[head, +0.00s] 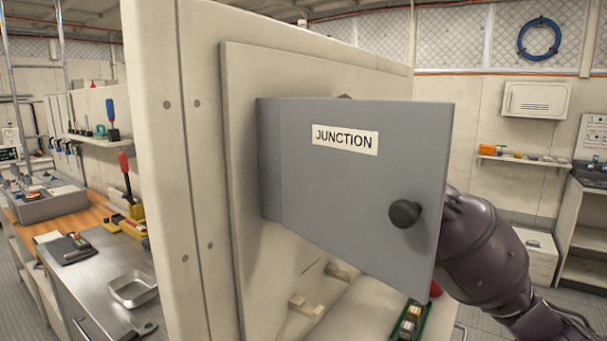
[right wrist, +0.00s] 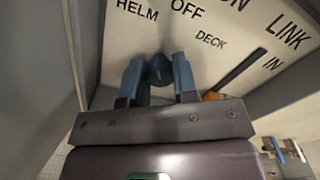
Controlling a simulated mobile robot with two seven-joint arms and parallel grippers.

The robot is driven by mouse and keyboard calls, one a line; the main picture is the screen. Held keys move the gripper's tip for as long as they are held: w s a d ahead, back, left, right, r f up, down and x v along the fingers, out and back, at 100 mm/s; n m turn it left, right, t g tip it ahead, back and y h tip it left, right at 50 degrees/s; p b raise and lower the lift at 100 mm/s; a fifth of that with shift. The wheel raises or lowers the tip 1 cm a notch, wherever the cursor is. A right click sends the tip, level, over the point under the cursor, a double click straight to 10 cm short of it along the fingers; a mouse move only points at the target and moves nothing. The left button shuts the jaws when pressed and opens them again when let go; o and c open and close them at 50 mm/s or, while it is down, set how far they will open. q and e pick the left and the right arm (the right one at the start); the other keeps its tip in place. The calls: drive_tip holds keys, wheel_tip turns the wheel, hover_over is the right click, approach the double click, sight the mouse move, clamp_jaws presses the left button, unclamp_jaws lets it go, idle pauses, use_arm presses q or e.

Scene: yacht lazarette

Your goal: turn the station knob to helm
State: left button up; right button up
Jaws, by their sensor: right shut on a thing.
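In the right wrist view, the dark round station knob (right wrist: 160,69) sits on a pale panel (right wrist: 218,62) printed HELM, OFF and DECK. HELM is left of OFF, and DECK is to the right. My right gripper (right wrist: 158,80) is shut on the knob, with a blue finger at each side. I cannot tell which label the knob points to. In the head view, the grey JUNCTION door (head: 345,190) stands open and hides the panel, the knob and my right gripper. My right arm reaches in behind the door's right edge. My left gripper is not in view.
The door has a round black pull (head: 405,213). On the panel, a dark slot (right wrist: 238,72) lies near LINK and IN, and an orange part (right wrist: 212,96) shows beside my right finger. A steel bench (head: 105,270) with a metal tray (head: 133,289) stands at left.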

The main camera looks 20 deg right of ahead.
drive_tip(key=shift+f+n+b, duration=0.1)
drive_tip(key=shift+n+b, duration=0.4)
drive_tip(key=shift+n, duration=0.5)
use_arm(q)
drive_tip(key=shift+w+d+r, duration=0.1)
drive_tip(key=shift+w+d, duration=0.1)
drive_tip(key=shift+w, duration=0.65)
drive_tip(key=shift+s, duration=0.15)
use_arm(e)
drive_tip(key=shift+n, duration=0.3)
drive_tip(key=o, duration=0.9)
use_arm(q)
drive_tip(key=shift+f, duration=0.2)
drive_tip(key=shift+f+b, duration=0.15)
drive_tip(key=shift+b, duration=0.25)
use_arm(e)
drive_tip(key=shift+v, duration=5.4)
